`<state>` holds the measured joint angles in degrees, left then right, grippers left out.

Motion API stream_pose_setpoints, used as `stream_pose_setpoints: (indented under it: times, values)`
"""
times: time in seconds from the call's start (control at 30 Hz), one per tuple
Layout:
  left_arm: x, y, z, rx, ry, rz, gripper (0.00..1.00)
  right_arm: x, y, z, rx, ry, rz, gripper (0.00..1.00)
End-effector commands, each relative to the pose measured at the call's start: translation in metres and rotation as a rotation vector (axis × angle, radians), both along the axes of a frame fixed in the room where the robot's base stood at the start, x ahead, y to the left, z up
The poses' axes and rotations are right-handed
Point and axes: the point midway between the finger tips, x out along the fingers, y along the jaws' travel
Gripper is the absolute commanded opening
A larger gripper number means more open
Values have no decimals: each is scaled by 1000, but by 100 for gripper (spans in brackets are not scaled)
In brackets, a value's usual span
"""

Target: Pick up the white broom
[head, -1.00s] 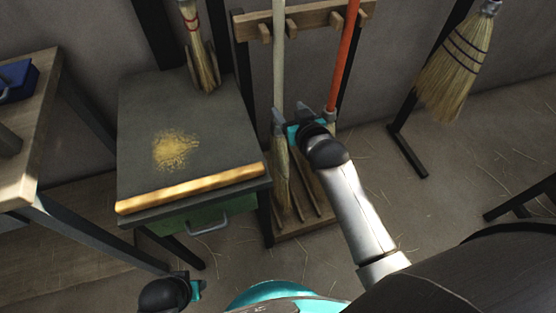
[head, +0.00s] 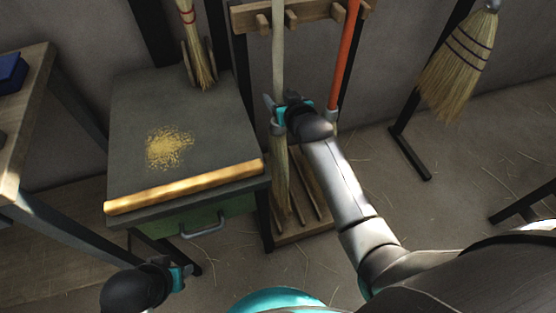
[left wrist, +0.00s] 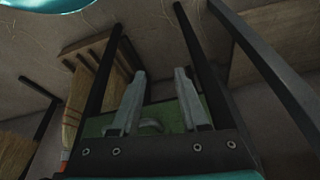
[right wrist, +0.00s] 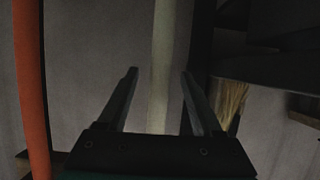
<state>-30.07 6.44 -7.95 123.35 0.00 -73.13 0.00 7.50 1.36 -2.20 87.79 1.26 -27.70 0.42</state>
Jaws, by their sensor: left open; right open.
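The white broom (head: 278,70) stands upright in the wooden rack, its pale handle rising past the top bar and its bristles (head: 281,195) low down. My right gripper (head: 274,108) is open at the lower part of the handle. In the right wrist view the white handle (right wrist: 160,60) runs between the two open fingers, with gaps on both sides. My left gripper (head: 186,270) is low at the front, below the green drawer, empty. In the left wrist view its fingers (left wrist: 155,90) are spread apart.
A red-handled broom (head: 345,60) stands just right of the white one, in the same rack (head: 305,18). The dark table (head: 225,120) with yellow crumbs is at left. Another broom (head: 457,65) hangs at the right.

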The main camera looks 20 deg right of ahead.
Motion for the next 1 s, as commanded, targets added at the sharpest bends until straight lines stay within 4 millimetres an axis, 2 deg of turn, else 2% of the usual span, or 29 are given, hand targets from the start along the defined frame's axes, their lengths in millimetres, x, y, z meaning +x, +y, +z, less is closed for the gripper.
stream_pose_setpoints:
  times: [0.43, 0.7, 1.0]
  values:
    - [1, 0, 46, -10, -73, 1, 45, 28, 1, -9, 0, -1, 0, 67]
    - [18, -18, 50, -64, -215, -29, 45, 45, 1, -16, 0, 0, 0, 67]
    - [20, -20, 52, -71, -232, -32, 45, 46, 1, -16, 0, 1, 0, 67]
